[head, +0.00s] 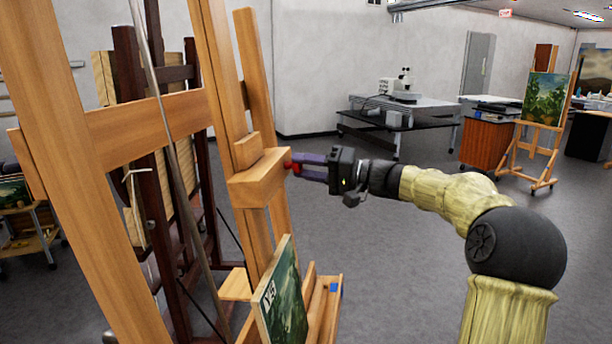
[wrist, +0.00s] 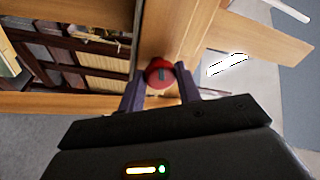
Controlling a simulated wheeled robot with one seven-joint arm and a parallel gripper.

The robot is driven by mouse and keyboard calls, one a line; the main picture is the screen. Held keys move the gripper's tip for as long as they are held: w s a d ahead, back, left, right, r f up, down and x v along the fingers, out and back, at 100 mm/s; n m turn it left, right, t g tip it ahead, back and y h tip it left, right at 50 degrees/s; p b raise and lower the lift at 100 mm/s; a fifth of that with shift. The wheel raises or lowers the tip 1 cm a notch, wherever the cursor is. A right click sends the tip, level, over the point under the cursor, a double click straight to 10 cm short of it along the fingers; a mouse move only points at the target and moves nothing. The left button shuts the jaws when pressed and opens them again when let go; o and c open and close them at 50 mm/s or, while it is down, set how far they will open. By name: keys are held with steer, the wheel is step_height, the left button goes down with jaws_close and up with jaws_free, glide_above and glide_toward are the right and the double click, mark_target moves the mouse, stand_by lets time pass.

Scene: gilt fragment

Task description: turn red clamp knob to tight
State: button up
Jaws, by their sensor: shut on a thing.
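The red clamp knob (wrist: 159,73) is on the wooden clamp block (head: 258,184) of the large easel. In the wrist view it is a round red knob with a dark bar mark on its face. In the head view only a small red part of the knob (head: 288,166) shows at the fingertips. My gripper (head: 298,164) reaches it from the right and is shut on it. In the wrist view the purple fingers of my gripper (wrist: 160,84) stand on both sides of the knob. The knob's tight mark cannot be made out.
A green painting (head: 280,300) stands on the easel's lower ledge (head: 325,300), below my gripper. Tall easel posts (head: 75,130) rise at the left. A dark table (head: 400,125) with a microscope and a smaller easel with a painting (head: 547,98) stand farther back. Open grey floor lies between.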

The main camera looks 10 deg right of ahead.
steer(key=m, duration=0.3)
steer(key=shift+r+t+h, duration=0.2)
steer(key=shift+t+h, duration=0.1)
steer(key=shift+t, duration=0.1)
steer(key=m+h+p, duration=0.1)
steer(key=m+p, duration=0.5)
steer(key=m+g+h+p, duration=0.1)
steer(key=m+p, duration=0.4)
steer(key=m, duration=0.2)
steer(key=m+h+p, duration=0.1)
steer(key=m+p, duration=0.5)
steer(key=shift+r+m+p, duration=0.3)
steer(key=shift+g, duration=0.3)
steer(key=shift+f, duration=0.1)
steer(key=o, duration=1)
steer(key=shift+c, duration=0.2)
steer(key=shift+s+d, duration=0.1)
